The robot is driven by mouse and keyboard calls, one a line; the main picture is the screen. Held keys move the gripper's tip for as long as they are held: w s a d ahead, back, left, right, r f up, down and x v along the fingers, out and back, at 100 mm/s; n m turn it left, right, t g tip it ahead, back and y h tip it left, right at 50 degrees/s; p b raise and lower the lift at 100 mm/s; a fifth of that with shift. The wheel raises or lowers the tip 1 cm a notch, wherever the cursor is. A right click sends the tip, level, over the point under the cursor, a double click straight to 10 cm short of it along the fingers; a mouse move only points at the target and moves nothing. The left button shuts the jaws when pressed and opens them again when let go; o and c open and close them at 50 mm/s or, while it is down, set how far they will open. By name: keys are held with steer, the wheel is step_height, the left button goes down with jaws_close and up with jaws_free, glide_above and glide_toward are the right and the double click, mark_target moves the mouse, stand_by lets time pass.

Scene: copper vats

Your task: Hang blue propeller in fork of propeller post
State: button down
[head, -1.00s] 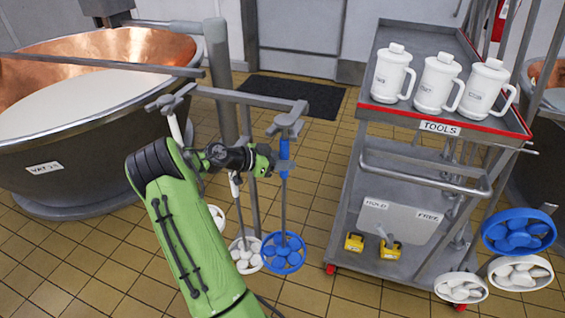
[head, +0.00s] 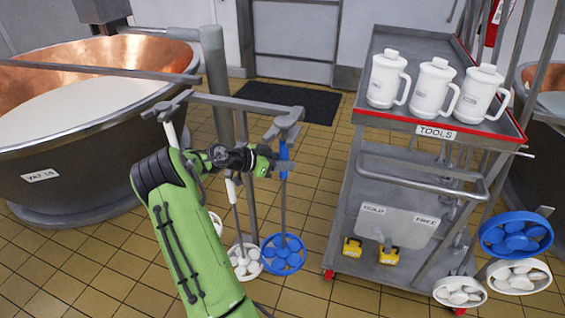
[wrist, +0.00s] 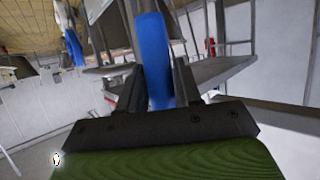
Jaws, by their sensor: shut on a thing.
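The blue propeller (head: 283,254) has a round blue bladed head at the bottom of a grey shaft and a blue grip near the top. My gripper (head: 283,165) is shut on the blue grip, which stands between its two fingers in the wrist view (wrist: 155,62). The propeller hangs roughly upright. The propeller post (head: 249,190) is grey, with a crossbar and a fork (head: 286,122) at its right end. The top of the propeller is just below or at this fork; I cannot tell whether it sits in the fork.
White propellers (head: 246,261) hang at the post, beside the blue one. A copper vat (head: 60,150) stands left. A tool trolley (head: 345,210) with several white jugs (head: 388,80) stands right. More propellers (head: 515,236), one blue, hang at far right. Tiled floor lies between post and trolley.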

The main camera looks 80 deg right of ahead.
stand_by(0.4)
steer(key=shift+f+b, duration=0.7)
steer(key=shift+b, duration=0.2)
steer(key=shift+d+f+b, duration=0.15)
steer(key=shift+f+b, duration=0.05)
steer(key=shift+b, duration=0.2)
stand_by(0.4)
steer(key=c, duration=0.8)
jaws_free()
steer(key=shift+o, duration=0.5)
steer(key=shift+f, duration=0.2)
steer(key=p+v, duration=0.4)
steer(key=v, duration=1.1)
steer(key=shift+w+r, duration=0.2)
steer(key=shift+w, duration=0.15)
steer(key=shift+a, duration=0.2)
